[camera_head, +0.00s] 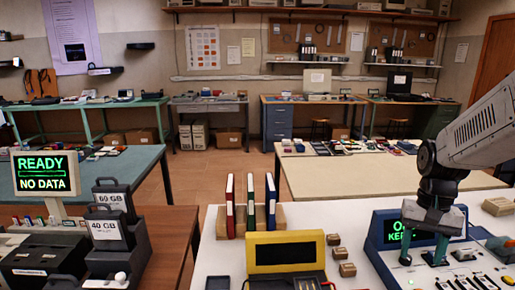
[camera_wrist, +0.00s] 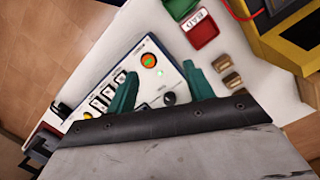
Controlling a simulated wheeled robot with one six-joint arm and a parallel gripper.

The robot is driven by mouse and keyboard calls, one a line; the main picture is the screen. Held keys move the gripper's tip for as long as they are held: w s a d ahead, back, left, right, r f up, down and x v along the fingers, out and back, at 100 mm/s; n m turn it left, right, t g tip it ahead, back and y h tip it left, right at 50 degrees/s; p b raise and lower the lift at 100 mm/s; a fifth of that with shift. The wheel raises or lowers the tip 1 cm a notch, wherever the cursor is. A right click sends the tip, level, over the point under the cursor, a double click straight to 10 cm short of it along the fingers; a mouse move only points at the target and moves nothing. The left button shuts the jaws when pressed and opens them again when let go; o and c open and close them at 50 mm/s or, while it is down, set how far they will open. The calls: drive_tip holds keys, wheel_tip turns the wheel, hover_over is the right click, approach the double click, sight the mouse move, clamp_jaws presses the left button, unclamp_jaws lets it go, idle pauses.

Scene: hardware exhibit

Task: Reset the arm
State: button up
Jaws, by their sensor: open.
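My gripper (camera_head: 422,254) points down at the right of the head view, over the front control panel of a blue device (camera_head: 379,238). The device's green screen text is partly hidden behind my gripper. In the wrist view my gripper (camera_wrist: 160,87) shows two teal fingers spread apart with nothing between them. Beneath them is the white control panel (camera_wrist: 122,68), with an orange-ringed button with a green centre (camera_wrist: 149,61), a black knob (camera_wrist: 169,99) and several dark switches. I cannot tell whether the fingertips touch the panel.
A yellow-framed case (camera_head: 285,238) and small wooden blocks (camera_head: 347,269) sit left of the device. A red labelled tray (camera_wrist: 203,29) lies beyond the panel. A "READY NO DATA" display (camera_head: 45,173) stands far left.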

drive_tip(key=s+a+r+n+t, duration=0.1)
drive_tip(key=s+a+r, duration=0.3)
drive_tip(key=s, duration=0.4)
drive_tip(key=s+a+r+n+t, duration=0.2)
drive_tip(key=s+a+r+n, duration=0.2)
drive_tip(key=s+a, duration=0.3)
drive_tip(key=shift+s+r+h, duration=0.3)
drive_tip(key=shift+s+r, duration=0.25)
drive_tip(key=shift+s, duration=0.55)
